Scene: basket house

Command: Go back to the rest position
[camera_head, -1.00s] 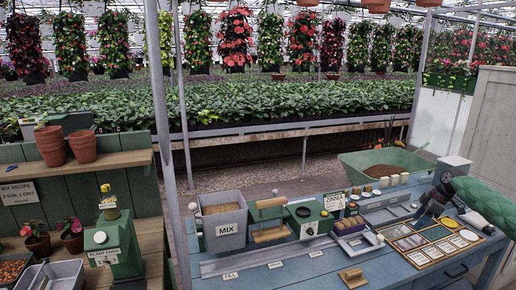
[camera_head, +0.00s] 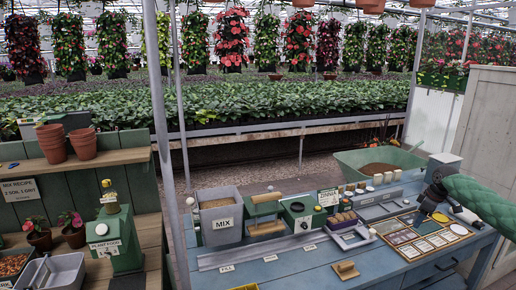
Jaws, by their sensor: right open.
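My right arm comes in from the right in a green sleeve. Its dark gripper (camera_head: 424,213) is open over the back edge of the seed-packet tray (camera_head: 416,252), on the right of the blue workbench (camera_head: 300,270). The fingers are small and dark here, and nothing is seen held between them. A small yellow disc (camera_head: 440,217) lies beside the gripper. My left gripper is not in view.
A MIX bin (camera_head: 220,226), a green dial box (camera_head: 302,217) and a purple-grey tray (camera_head: 352,237) stand left of the gripper. A green soil tub (camera_head: 380,160) is behind it. A wooden block (camera_head: 345,270) lies on the open front part of the bench.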

